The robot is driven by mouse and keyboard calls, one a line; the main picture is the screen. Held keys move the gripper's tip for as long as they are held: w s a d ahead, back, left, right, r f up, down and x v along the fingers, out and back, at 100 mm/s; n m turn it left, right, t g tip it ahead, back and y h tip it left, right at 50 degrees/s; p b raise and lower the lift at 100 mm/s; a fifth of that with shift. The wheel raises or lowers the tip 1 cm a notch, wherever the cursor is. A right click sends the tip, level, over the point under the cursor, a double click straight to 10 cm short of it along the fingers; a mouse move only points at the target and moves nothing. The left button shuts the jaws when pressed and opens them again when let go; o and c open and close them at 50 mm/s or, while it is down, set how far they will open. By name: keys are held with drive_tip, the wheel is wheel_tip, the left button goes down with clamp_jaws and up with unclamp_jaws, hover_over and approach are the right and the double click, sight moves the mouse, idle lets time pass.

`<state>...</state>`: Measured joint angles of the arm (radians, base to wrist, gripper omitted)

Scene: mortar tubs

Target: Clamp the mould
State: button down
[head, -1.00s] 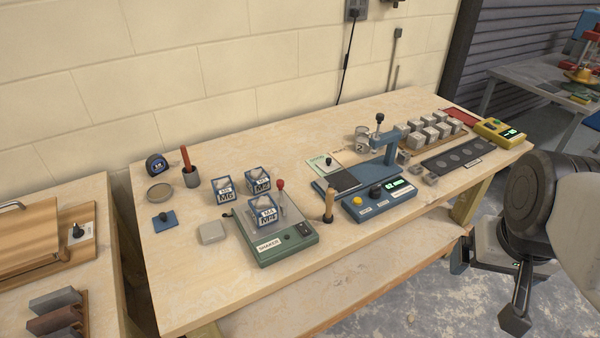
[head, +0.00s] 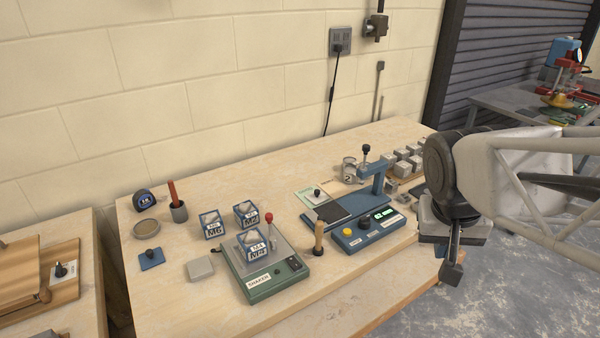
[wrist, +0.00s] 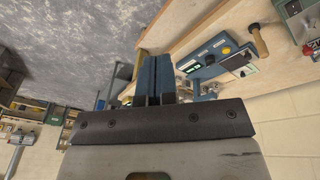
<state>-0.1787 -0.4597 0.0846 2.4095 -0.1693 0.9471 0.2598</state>
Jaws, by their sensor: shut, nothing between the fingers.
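A mould (head: 252,250), a blue-framed cube labelled M4, stands upright on the plate of the green shaker (head: 275,287). A lever with a red knob (head: 268,218) rises at the plate's back right, beside the mould; I cannot tell whether it touches it. Two similar moulds, one (head: 212,226) at left and one (head: 246,213) behind, stand on the bench off the shaker. My gripper (head: 453,272) hangs beyond the bench's front right, far from the shaker. In the wrist view its blue fingers (wrist: 156,80) are together and empty. Part of the shaker shows there at top right (wrist: 292,8).
A blue tester (head: 365,235) with an upright arm stands right of the shaker, with a wooden-handled tool (head: 318,238) between them. Grey cubes (head: 405,158) sit behind. A grey pad (head: 200,268) lies left of the shaker. The bench front left is clear.

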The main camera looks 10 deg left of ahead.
drive_tip(key=w+a+h, duration=0.1)
drive_tip(key=w+a, duration=0.8)
drive_tip(key=a, duration=0.1)
drive_tip(key=n+t+h, duration=0.2)
drive_tip(key=t, duration=0.1)
hover_over(272, 231)
drive_tip(key=s+d, duration=0.2)
drive_tip(key=s, duration=0.2)
wheel_tip(272, 231, down, 7)
drive_tip(key=a+f+t, duration=0.1)
drive_tip(key=a+f, duration=0.4)
drive_tip(key=a, duration=0.9)
drive_tip(key=shift+s+f, duration=0.15)
drive_tip(key=shift+s, duration=0.15)
drive_tip(key=shift+w+d+f, duration=0.1)
drive_tip(key=shift+f, duration=0.05)
drive_tip(key=x, duration=1)
drive_tip(key=shift+w+d, duration=0.2)
drive_tip(key=shift+d, duration=0.3)
drive_tip(key=shift+w+d, duration=0.15)
drive_tip(key=shift+d, duration=0.4)
drive_tip(key=shift+w+d, duration=0.2)
drive_tip(key=shift+d, duration=0.55)
